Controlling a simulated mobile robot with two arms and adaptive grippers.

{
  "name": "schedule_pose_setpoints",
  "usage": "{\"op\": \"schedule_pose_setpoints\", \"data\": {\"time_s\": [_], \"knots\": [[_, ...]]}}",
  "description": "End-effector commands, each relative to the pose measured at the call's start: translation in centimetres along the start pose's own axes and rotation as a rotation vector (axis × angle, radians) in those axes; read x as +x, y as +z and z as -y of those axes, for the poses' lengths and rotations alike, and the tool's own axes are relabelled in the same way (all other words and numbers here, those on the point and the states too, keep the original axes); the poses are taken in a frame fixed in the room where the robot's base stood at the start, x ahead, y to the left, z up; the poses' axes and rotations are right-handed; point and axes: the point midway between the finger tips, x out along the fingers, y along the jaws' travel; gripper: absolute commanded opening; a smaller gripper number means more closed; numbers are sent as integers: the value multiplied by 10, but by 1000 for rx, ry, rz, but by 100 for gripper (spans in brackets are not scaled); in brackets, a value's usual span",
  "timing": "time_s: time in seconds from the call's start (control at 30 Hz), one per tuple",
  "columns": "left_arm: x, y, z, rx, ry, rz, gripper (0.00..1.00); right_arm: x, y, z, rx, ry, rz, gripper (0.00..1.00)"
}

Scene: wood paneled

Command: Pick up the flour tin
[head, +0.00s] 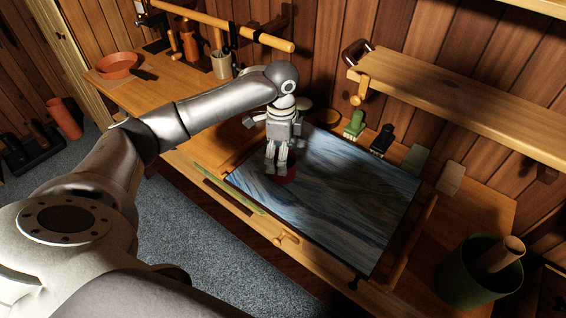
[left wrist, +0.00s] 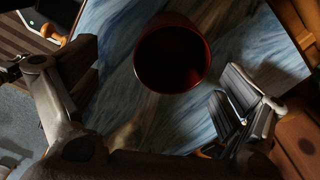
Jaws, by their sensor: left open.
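A dark red round container (head: 284,177) stands on the blue streaked board (head: 345,205) on the bench; it may be the flour tin, but I can read no label. In the left wrist view it shows from above as a dark red cylinder (left wrist: 173,58) with a shadowed inside or top. My left gripper (head: 277,170) points down over it, with the fingers partly hiding it in the head view. In the left wrist view the fingers (left wrist: 160,88) are spread wide, and the container appears beyond them, toward the top. I see no grip on it. My right gripper is not in view.
Small green (head: 354,124) and dark blue (head: 381,140) items stand along the wall behind the board. A wooden shelf (head: 450,95) overhangs at the right. A green bin (head: 480,272) stands front right, an orange bowl (head: 118,65) far left. The board's right part is clear.

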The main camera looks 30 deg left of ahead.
Motion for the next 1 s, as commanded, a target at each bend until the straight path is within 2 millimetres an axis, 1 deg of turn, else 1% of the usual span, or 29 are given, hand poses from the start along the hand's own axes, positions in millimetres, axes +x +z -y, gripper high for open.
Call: {"op": "schedule_pose_setpoints", "data": {"time_s": [0.03, 0.1, 0.17, 0.27, 0.43, 0.53, 0.67, 0.87, 1.0], "knots": [[6, 0, -1, 0, 3, 0, 95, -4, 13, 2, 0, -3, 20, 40], [12, 0, 0, 1, 0, 0, 95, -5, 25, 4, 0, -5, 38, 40], [15, -1, 0, 1, -1, 0, 95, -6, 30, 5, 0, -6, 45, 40], [22, 0, 2, 1, 2, 0, 95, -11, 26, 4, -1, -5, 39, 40], [43, 1, 7, 0, 1, 1, 95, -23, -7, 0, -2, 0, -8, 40], [58, 0, 7, 1, 2, 0, 95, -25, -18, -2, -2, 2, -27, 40], [66, 1, 8, 1, -2, 0, 95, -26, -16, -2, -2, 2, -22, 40], [67, 1, 8, 2, -3, 0, 95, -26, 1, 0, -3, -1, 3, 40], [67, 1, 8, 2, -3, 0, 77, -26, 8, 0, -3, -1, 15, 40]]}}
